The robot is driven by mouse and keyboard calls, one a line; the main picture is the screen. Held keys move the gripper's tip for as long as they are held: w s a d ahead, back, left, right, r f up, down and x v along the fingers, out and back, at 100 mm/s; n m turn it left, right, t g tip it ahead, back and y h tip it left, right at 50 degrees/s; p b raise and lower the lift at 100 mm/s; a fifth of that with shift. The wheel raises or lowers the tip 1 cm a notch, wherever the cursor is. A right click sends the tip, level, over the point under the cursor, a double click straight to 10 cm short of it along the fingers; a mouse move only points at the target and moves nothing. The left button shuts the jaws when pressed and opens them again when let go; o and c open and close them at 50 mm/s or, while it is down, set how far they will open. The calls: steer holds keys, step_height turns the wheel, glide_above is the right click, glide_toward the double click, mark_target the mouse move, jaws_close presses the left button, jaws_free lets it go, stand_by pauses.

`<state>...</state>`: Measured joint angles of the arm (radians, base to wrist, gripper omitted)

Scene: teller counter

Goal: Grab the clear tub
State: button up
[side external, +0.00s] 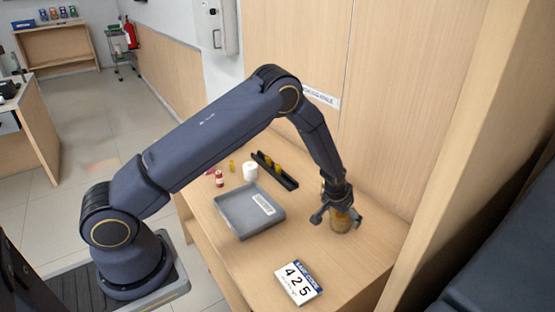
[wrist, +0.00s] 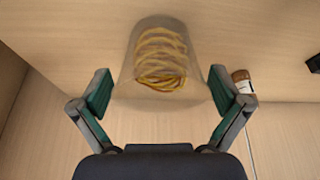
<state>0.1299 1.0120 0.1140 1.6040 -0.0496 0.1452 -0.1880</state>
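The clear tub (wrist: 128,68) is see-through and holds a coil of yellow-orange bands. In the wrist view it is at the upper middle, its near end between the two fingers. In the side view the tub (side external: 341,223) stands on the wooden counter, partly hidden by my gripper (side external: 338,213), which reaches down over it. My gripper (wrist: 160,90) is open, with one green-padded finger on each side of the tub. A gap shows between each pad and the tub wall in the wrist view.
A grey tray (side external: 234,228) with a label lies left of the tub. A black rack (side external: 286,182) with yellow items, a white round item (side external: 250,172) and a small red-and-white bottle (side external: 219,179) stand behind it. A 425 card (side external: 298,283) is near the front. A wood panel rises behind.

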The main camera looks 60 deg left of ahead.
steer(key=c, duration=0.7)
steer(key=shift+o, duration=0.2)
